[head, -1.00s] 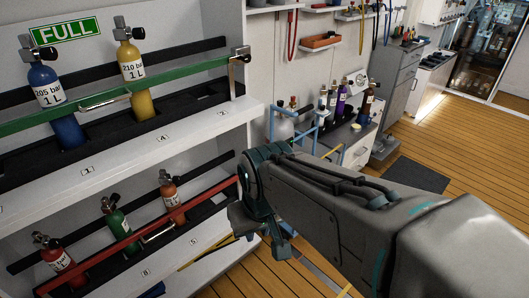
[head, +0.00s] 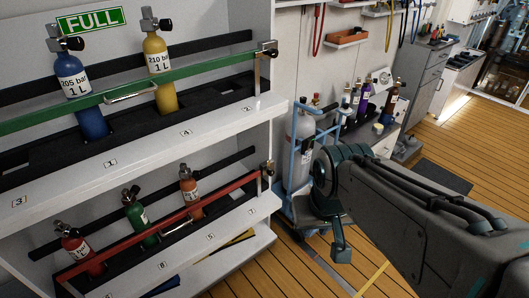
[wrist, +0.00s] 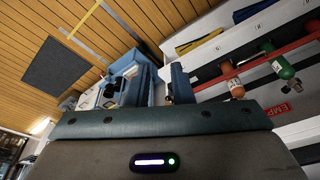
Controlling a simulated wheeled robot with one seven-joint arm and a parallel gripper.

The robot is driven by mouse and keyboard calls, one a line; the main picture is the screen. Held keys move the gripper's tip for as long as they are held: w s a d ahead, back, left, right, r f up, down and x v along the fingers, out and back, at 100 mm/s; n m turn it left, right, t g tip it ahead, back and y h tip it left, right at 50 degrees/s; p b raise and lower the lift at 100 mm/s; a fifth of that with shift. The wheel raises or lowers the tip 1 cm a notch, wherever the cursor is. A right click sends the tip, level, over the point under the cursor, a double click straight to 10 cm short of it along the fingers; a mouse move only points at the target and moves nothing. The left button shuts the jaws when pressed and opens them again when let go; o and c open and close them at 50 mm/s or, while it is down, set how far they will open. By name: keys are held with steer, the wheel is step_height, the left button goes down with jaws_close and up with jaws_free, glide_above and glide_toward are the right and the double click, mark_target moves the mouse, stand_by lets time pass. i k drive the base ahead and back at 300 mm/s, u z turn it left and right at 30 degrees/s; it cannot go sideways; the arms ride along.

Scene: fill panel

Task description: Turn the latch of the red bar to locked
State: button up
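The red bar (head: 160,229) runs across the front of the lower shelf, before a red, a green and an orange cylinder. Its latch (head: 267,170) is a small metal piece at the bar's right end, beside the cabinet's edge; its exact turn is too small to tell. The red bar also shows at the right of the wrist view (wrist: 268,55). My gripper (head: 334,232) is to the right of the latch, apart from it, in front of the blue trolley. A dark finger (wrist: 180,84) shows in the wrist view; the finger gap is not clear.
A green bar (head: 190,73) with its own latch (head: 269,49) spans the upper shelf before a blue and a yellow cylinder. A blue trolley (head: 298,190) with a grey cylinder stands right of the cabinet, close behind my gripper. Wooden floor (head: 245,279) is open in front.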

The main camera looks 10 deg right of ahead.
mark_target(270, 172)
steer(key=u, duration=0.35)
steer(key=i, duration=0.75)
steer(key=u, duration=0.55)
